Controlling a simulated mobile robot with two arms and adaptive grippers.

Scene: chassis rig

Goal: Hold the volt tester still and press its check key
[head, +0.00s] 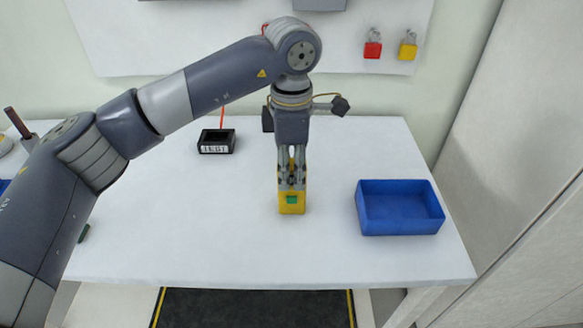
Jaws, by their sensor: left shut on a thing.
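The volt tester (291,208) is a small yellow block with a green patch on its front face, near the middle of the white table. My left gripper (291,187) comes down from above, with its fingers shut on the tester's upper part. The fingers hide the top of the tester. I cannot make out whether the green patch is a screen or the check key. I cannot tell whether the tester's underside touches the table. My right gripper is not in view.
An open blue bin (400,222) stands at the right of the white table (200,250). A black device with a display (216,147) and a red lead sits behind, to the left. Red (373,50) and yellow (408,51) padlocks hang on the wall board. The front table area is clear.

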